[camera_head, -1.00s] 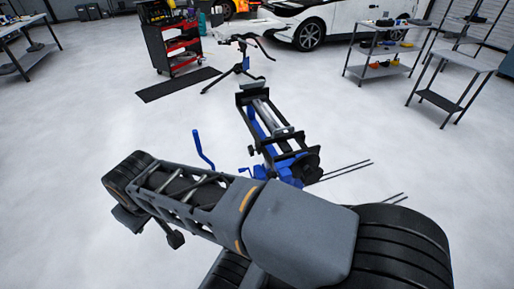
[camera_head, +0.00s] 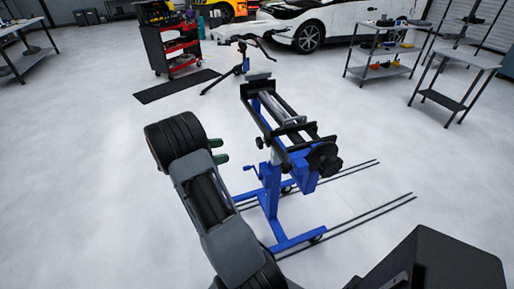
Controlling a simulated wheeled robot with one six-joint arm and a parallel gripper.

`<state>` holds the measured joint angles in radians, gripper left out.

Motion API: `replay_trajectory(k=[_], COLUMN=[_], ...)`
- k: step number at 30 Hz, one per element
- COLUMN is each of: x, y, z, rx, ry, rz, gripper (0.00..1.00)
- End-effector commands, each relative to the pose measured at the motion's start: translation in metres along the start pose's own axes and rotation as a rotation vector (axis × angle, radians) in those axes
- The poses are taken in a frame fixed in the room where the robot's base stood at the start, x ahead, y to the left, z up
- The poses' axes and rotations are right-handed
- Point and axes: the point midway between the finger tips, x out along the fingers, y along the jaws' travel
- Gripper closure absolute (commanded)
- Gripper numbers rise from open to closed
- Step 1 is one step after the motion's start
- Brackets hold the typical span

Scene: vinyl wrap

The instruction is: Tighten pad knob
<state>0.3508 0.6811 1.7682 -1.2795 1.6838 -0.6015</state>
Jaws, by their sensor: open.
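A blue and black wrap stand (camera_head: 271,190) stands on the floor in the middle, with a long black frame and a roller on top. A large round black part (camera_head: 323,159) sits at its near right end. A small dark knob (camera_head: 260,143) shows on the left side of the frame. I cannot tell which of these is the pad knob. My gripper (camera_head: 219,150) is left of the stand, its two green fingertips apart and pointing right toward the small knob. It is open and empty, with a gap between it and the stand.
The stand's blue legs and a blue crank (camera_head: 251,168) reach left, close to my arm. Thin dark rails (camera_head: 360,220) lie on the floor at right. A red tool cart (camera_head: 178,45), a tripod stand (camera_head: 243,62) and a white car (camera_head: 300,25) are farther back.

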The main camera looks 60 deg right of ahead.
Motion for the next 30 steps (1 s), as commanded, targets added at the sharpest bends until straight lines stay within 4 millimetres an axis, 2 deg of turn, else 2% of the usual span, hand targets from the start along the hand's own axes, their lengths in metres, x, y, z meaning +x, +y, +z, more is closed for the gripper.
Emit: replay_trajectory(k=[1, 3, 8, 21, 30], x=[0.004, 0.008, 0.022, 0.103, 0.138], y=[0.004, 0.008, 0.012, 0.013, 0.014], z=[-0.009, -0.013, -0.014, -0.006, -0.003], rx=[-0.022, -0.042, -0.062, -0.061, -0.061], ry=[-0.031, -0.065, -0.097, -0.097, -0.095], rz=[0.003, 0.009, 0.012, 0.012, 0.014], gripper=[0.25, 0.25, 0.25, 0.25, 0.25])
